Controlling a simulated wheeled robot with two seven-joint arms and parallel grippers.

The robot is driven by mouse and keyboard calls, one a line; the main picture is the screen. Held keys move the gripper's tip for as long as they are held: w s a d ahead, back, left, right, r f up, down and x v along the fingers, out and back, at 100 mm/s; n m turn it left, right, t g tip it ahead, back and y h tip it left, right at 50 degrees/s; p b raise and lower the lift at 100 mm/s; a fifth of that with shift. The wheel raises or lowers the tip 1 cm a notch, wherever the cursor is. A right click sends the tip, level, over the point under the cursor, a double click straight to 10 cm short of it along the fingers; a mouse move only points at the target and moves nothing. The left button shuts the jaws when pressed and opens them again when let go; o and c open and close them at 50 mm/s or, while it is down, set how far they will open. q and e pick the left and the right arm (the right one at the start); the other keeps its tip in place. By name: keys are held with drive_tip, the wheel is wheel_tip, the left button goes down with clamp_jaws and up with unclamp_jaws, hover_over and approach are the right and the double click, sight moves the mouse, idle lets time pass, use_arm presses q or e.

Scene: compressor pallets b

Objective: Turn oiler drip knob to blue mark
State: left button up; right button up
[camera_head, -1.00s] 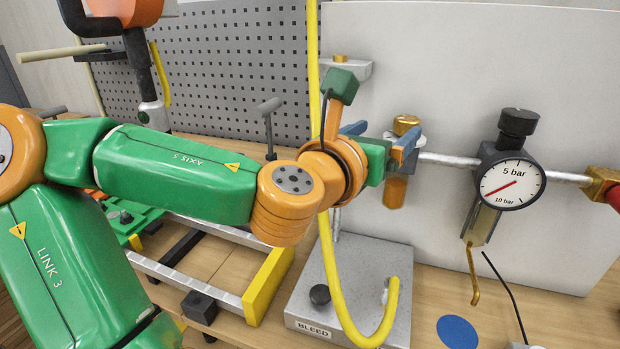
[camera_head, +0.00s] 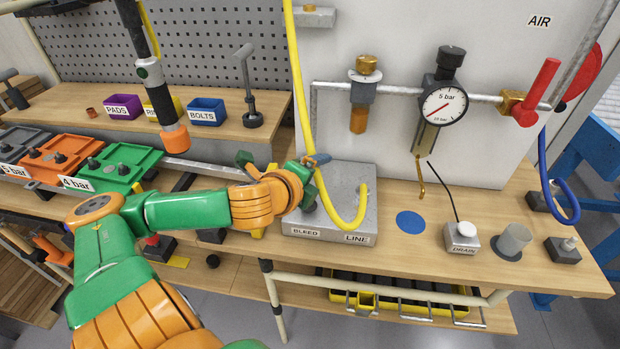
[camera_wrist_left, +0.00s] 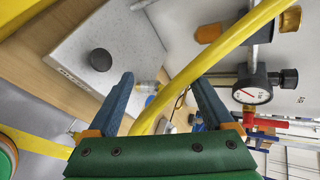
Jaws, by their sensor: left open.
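The oiler has a brass knob (camera_head: 367,63) on top and an amber bowl (camera_head: 358,118) below, on the pipe along the pale panel. In the left wrist view the amber bowl (camera_wrist_left: 210,30) and brass knob (camera_wrist_left: 291,18) show at top right. I cannot make out a blue mark on the knob. My left gripper (camera_head: 318,161) is below and left of the oiler, over the grey block, apart from the knob. In the left wrist view its blue fingers (camera_wrist_left: 164,80) are spread, with the yellow hose crossing the view by them. My right gripper is not in view.
The yellow hose (camera_head: 295,75) hangs down to the grey block (camera_head: 340,195) labelled BLEED and LINE. Right of the oiler are a gauge (camera_head: 444,105) and a red-handled valve (camera_head: 540,92). A blue disc (camera_head: 411,222) lies on the bench. A tool (camera_head: 150,80) hangs at left.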

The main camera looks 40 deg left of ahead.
use_arm(q)
drive_tip(key=f+n, duration=0.1)
drive_tip(key=s+f+n+g, duration=0.1)
drive_tip(key=f, duration=0.1)
drive_tip(key=s+d+f+n, duration=0.1)
drive_tip(key=f, duration=0.1)
drive_tip(key=shift+f, duration=0.15)
drive_tip(key=shift+s, duration=0.1)
